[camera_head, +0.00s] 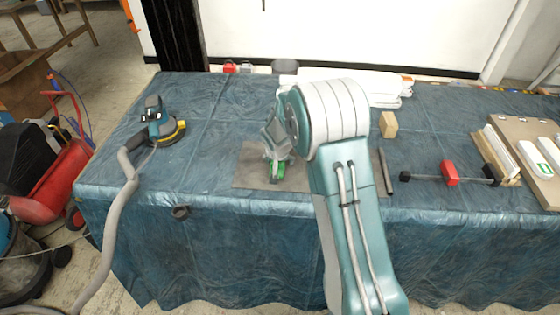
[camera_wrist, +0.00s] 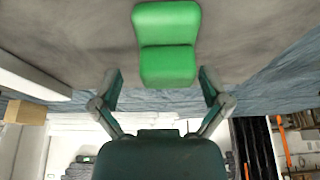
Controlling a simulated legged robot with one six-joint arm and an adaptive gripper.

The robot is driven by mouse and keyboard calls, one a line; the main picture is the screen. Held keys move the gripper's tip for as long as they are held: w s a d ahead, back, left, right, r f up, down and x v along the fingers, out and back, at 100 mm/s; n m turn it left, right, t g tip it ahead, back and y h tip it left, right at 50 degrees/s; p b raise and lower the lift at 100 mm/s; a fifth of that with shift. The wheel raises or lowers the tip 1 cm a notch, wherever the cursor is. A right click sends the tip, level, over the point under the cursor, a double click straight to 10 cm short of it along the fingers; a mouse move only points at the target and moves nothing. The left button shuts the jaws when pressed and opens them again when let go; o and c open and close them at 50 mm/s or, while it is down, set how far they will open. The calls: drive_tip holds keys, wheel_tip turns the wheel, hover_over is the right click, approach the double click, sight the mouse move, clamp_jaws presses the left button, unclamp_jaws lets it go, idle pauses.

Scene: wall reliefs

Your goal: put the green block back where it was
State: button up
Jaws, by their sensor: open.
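The green block (camera_head: 277,172) lies on a flat grey mat (camera_head: 248,171) on the table. In the wrist view the green block (camera_wrist: 167,45) shows two faces and sits ahead of my gripper, roughly centred between the fingers. My gripper (camera_wrist: 160,86) is open, with one finger to each side of the block's near end and a visible gap on both sides. In the head view my gripper (camera_head: 275,154) is right over the block, and my arm hides part of the mat.
A blue sheet (camera_head: 225,225) covers the table. A sander with a hose (camera_head: 163,126) stands at the left. A wooden block (camera_head: 388,124), a dark rod (camera_head: 385,171) and a red-and-black clamp (camera_head: 449,174) lie to the right. White pieces (camera_head: 385,88) lie behind my arm.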

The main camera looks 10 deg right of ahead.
drive_tip(key=shift+a+r, duration=0.15)
drive_tip(key=s+d+v, duration=0.1)
drive_tip(key=s+v, duration=0.1)
drive_tip(key=v, duration=0.9)
drive_tip(key=s+d+f+v, duration=0.1)
drive_tip(key=d+v, duration=0.1)
drive_tip(key=v, duration=0.8)
drive_tip(key=s+r+n, duration=0.1)
drive_tip(key=s+r, duration=0.3)
drive_tip(key=s, duration=0.9)
drive_tip(key=s+r+n+t+y, duration=0.1)
drive_tip(key=s+r, duration=0.3)
drive_tip(key=s, duration=0.9)
drive_tip(key=shift+r+n, duration=0.35)
drive_tip(key=shift+n, duration=0.45)
drive_tip(key=shift+a, duration=0.15)
